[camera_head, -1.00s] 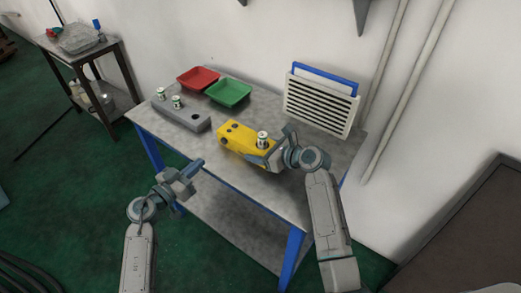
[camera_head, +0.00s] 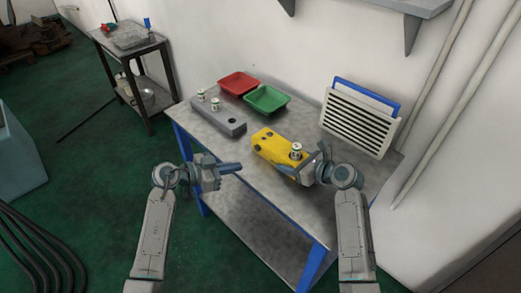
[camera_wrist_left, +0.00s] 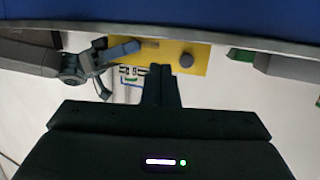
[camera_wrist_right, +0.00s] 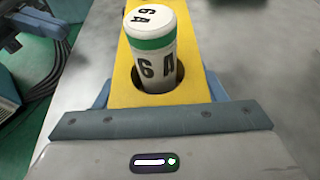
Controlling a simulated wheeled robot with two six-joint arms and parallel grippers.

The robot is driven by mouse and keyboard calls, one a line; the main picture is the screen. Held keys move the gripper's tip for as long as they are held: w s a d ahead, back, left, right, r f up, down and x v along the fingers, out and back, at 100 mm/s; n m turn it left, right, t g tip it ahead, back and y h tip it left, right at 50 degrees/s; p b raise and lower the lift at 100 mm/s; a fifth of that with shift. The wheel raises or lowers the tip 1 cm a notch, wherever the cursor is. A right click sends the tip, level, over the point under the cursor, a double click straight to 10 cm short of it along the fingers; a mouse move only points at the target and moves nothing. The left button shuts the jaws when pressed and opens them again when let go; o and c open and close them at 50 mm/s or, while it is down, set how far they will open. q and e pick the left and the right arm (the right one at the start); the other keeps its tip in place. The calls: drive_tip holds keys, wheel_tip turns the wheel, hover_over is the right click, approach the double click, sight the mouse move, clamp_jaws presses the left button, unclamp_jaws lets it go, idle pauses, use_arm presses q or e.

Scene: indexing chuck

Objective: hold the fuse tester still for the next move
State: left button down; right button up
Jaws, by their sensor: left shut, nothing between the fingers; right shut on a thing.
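The yellow fuse tester (camera_head: 268,143) lies on the grey table. A white fuse with a green band (camera_head: 296,150) stands upright in its near hole. The right wrist view shows this fuse (camera_wrist_right: 154,60), marked 6 A, in the yellow tester (camera_wrist_right: 122,80). My right gripper (camera_head: 290,171) is shut on the tester's near end, its fingers at either side. My left gripper (camera_head: 238,167) is shut and empty, left of the tester by the table's front edge and apart from it. In the left wrist view its closed fingers (camera_wrist_left: 161,72) show before the tester (camera_wrist_left: 195,47).
A grey block (camera_head: 230,127) with two fuses stands left of the tester. A red tray (camera_head: 238,78) and a green tray (camera_head: 267,93) sit behind. A white slatted rack (camera_head: 357,125) with a blue panel stands at the right. The table's front left is bare.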

sight(257, 148)
use_arm(q)
drive_tip(key=shift+s+a+m+g+y, duration=0.15)
drive_tip(key=shift+a+m+g+y, duration=0.5)
drive_tip(key=shift+g, duration=0.35)
drive_tip(key=shift+s+a+m+g+y, duration=0.1)
drive_tip(key=shift+a+m+g+y, duration=0.55)
drive_tip(key=shift+g, duration=0.35)
drive_tip(key=shift+r, duration=0.1)
drive_tip(key=shift+w+d, duration=1.5)
drive_tip(key=shift+w, duration=0.15)
drive_tip(key=shift+w+d, duration=1.45)
drive_tip(key=shift+w, duration=0.15)
drive_tip(key=shift+w+d, duration=0.3)
drive_tip(key=shift+w+d, duration=0.35)
drive_tip(key=shift+w, duration=0.05)
drive_tip(key=shift+s+a, duration=0.65)
drive_tip(key=shift+s, duration=0.1)
